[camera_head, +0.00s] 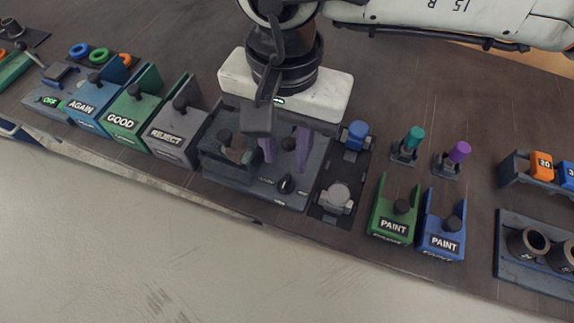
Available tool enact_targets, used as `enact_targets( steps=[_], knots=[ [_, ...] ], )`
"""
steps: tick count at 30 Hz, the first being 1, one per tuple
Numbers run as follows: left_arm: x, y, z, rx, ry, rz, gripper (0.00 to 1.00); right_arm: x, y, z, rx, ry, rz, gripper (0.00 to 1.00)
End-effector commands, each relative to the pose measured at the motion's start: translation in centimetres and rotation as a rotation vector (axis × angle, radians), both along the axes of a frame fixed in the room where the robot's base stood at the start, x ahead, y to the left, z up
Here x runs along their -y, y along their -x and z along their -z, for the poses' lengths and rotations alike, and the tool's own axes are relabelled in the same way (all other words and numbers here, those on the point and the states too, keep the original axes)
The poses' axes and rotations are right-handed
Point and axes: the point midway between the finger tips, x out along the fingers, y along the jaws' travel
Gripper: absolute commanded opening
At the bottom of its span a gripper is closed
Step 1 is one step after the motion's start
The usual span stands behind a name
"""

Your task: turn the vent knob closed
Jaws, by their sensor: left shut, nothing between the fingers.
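A black pointer knob (286,184), which looks like the vent knob, stands on the front of a dark grey fixture (312,172). Small pale marks lie around it, too small to read. My right gripper (286,150) hangs over the fixture behind the knob, its white body on top. Its two purple-grey fingers are spread, with a round black part showing between them. They appear apart from the pointer knob. A dark wrist block hides some of the fixture. My left gripper is not in view.
Bins labelled AGAIN (84,106), GOOD (122,122) and REJECT (166,138) stand left of the fixture. A narrow dark plate with a blue piece (355,134) and a grey piece (337,198) is close on its right, then green and blue PAINT bins (394,224). The table's front edge is near.

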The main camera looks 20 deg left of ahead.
Motion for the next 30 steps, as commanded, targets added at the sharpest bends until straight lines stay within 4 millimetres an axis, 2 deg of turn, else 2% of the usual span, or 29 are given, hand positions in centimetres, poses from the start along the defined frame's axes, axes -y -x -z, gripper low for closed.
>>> enact_targets(
  steps=[6,12,23,24,29,30],
  knots=[
    [0.0,0.2,-0.5,-0.005,-0.001,0.000,0.00,0.0,0.1,4.1,-0.006,-0.001,0.002,0.28],
    [0.0,0.2,-0.8,-0.005,-0.001,0.000,0.00,0.0,0.1,6.6,-0.004,-0.002,0.003,0.28],
    [-0.1,0.2,-0.8,-0.004,-0.002,0.000,0.00,-0.1,0.1,7.4,-0.004,-0.004,0.002,0.28],
    [-0.1,0.2,-0.8,-0.004,-0.002,0.000,0.00,-0.1,0.1,7.4,-0.004,-0.004,0.002,0.26],
    [-0.1,0.1,-0.9,-0.003,-0.001,0.000,0.00,-0.1,0.1,7.4,-0.004,-0.004,0.002,0.00],
    [-0.1,0.1,-0.9,-0.003,-0.001,0.000,0.00,-0.1,0.1,7.4,-0.004,-0.004,0.002,0.00]
  ],
)
